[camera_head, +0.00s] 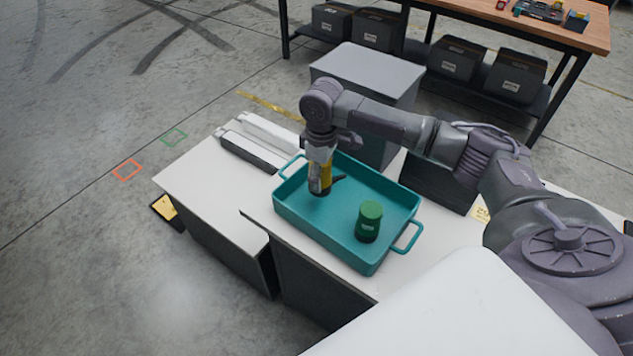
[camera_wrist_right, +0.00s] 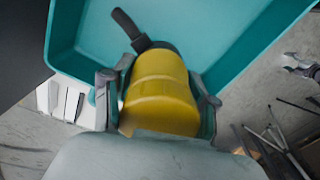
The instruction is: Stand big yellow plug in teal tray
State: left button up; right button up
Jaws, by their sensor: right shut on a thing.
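The big yellow plug (camera_head: 321,178) is in my right gripper (camera_head: 319,184), over the left part of the teal tray (camera_head: 342,232). The wrist view shows the yellow plug (camera_wrist_right: 160,95) between the two fingers of the right gripper (camera_wrist_right: 158,98), with a dark handle-like part sticking out beyond it. The tray (camera_wrist_right: 225,40) lies past the plug there. I cannot tell whether the plug touches the tray floor. A green cylinder (camera_head: 368,222) stands upright in the right part of the tray. My left gripper is out of view.
The tray sits on a white-topped table (camera_head: 258,214). Long white and dark bars (camera_head: 262,140) lie at the back left. A grey box (camera_head: 368,75) and a dark bin (camera_head: 440,182) stand behind the tray. The tray's middle floor is clear.

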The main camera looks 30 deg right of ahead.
jog(key=shift+w+a+f, duration=0.4)
jog(key=shift+w+a, duration=0.05)
jog(key=shift+a, duration=0.1)
notch_tip(320, 180, down, 3)
jog(key=shift+f+p, duration=0.15)
jog(key=shift+p, duration=0.4)
jog(key=shift+f, duration=0.4)
jog(key=o, duration=1.4)
jog(key=shift+f, duration=0.1)
notch_tip(320, 180, up, 12)
jog(key=shift+r+b, duration=0.15)
jog(key=shift+b, duration=0.95)
